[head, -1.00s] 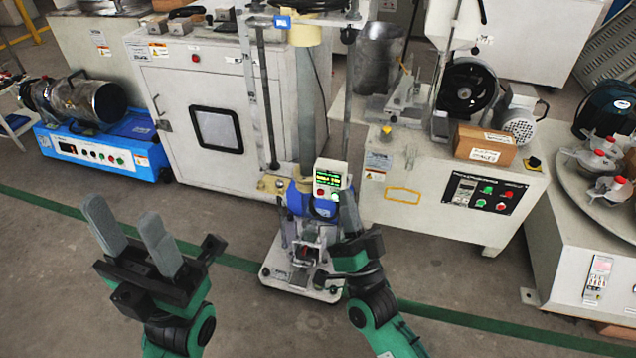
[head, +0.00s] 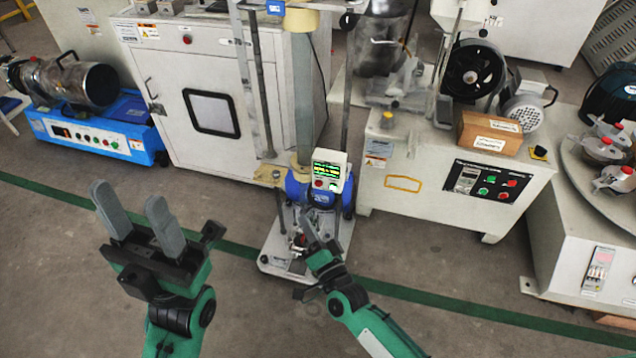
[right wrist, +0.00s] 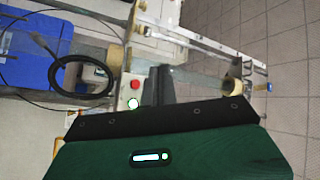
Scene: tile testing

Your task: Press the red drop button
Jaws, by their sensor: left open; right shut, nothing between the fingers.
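A small white control box (head: 343,160) with a lit green display stands on the tall drop-test stand. The red button (head: 318,184) is at its lower left, with a green-white button (head: 333,186) to the right. In the right wrist view the red button (right wrist: 136,85) shows just left of my shut fingers, with the lit button (right wrist: 132,103) below it. My right gripper (head: 304,222) is shut and empty, below the box in the head view and apart from the red button there. My left gripper (head: 128,200) is open and empty, raised at the left.
The stand's white base plate (head: 285,262) lies on the floor below my right gripper. A white cabinet (head: 215,150) is behind left, and a machine with a button panel (head: 485,182) is to the right. A blue machine (head: 100,135) sits far left. Open floor lies in front.

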